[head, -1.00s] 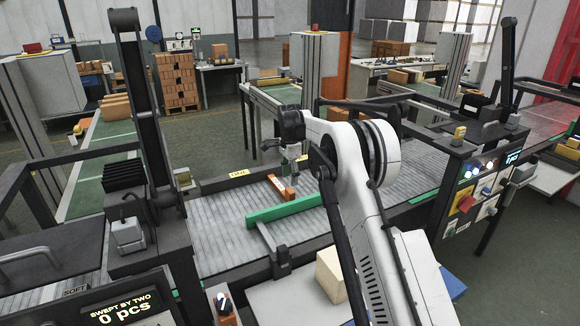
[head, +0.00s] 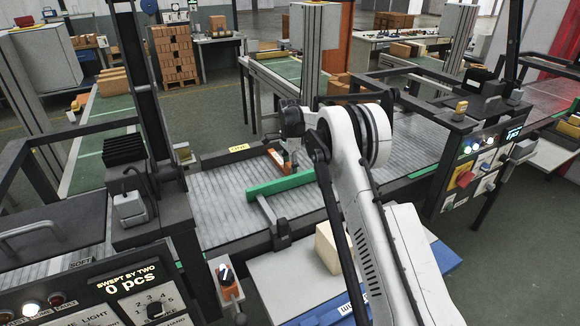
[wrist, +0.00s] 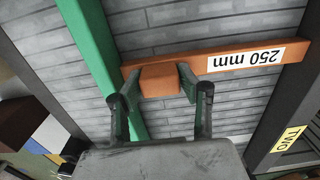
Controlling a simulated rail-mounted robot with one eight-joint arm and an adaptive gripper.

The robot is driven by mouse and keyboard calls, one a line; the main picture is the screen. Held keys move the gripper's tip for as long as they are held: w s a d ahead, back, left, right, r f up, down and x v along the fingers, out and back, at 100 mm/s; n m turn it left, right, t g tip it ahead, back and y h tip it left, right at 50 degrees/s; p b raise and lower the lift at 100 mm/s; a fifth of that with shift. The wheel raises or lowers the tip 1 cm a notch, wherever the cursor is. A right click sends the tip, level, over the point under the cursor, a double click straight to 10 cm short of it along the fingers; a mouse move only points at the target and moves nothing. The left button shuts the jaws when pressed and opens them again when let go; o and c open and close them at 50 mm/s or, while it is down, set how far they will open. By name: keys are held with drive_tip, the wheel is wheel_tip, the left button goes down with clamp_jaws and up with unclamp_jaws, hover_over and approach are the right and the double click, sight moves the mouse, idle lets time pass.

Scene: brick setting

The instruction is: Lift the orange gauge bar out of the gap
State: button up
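The orange gauge bar (wrist: 221,60) lies across the grey roller bed in the wrist view, with a white "250 mm" label upside down. An orange block (wrist: 160,81) sticks out from the bar. My gripper (wrist: 160,84) is open, with one finger on each side of this block and thin gaps seeming to remain. In the head view the bar (head: 276,157) shows partly behind my gripper (head: 291,165), and the green rail (head: 281,184) lies in front.
A dark post (head: 139,90) stands left of the bed, with a control panel (head: 105,290) below. A second panel (head: 482,175) stands at the right. A cardboard box (head: 332,250) sits on the near table, beside my arm. The rollers left of the bar are clear.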

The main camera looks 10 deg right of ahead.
drive_tip(key=c, duration=0.7)
drive_tip(key=shift+o, duration=0.2)
drive_tip(key=shift+r, duration=0.1)
drive_tip(key=shift+r, duration=0.1)
drive_tip(key=shift+r+p, duration=1)
drive_tip(key=shift+r, duration=2.85)
